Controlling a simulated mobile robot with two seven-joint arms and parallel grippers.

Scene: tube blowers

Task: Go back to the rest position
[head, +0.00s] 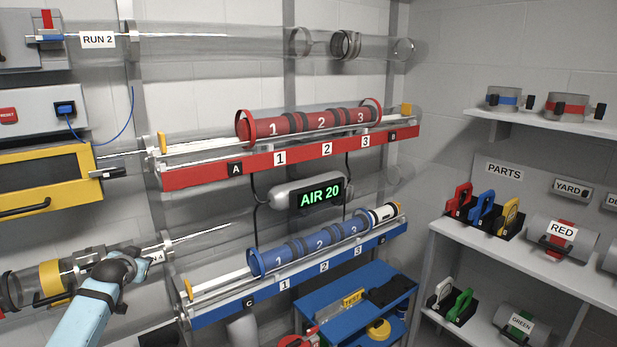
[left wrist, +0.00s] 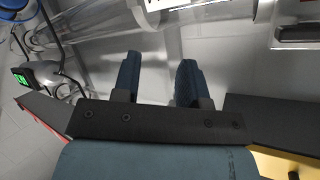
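My left arm comes in from the lower left of the head view. Its gripper (head: 135,262) is in front of the lower left clear tube, beside a partly covered white label. In the left wrist view the two fingers of my left gripper (left wrist: 158,70) stand apart with nothing between them. A clear tube (left wrist: 210,14) runs beyond the fingertips; I cannot tell the exact distance. My right gripper is in neither view.
A red rail (head: 220,172) and a blue rail (head: 230,309) carry numbered carriers on the wall. A yellow-framed box (head: 92,160) is above my left arm. A blue cart (head: 330,294) stands below, and parts shelves (head: 470,235) are at the right.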

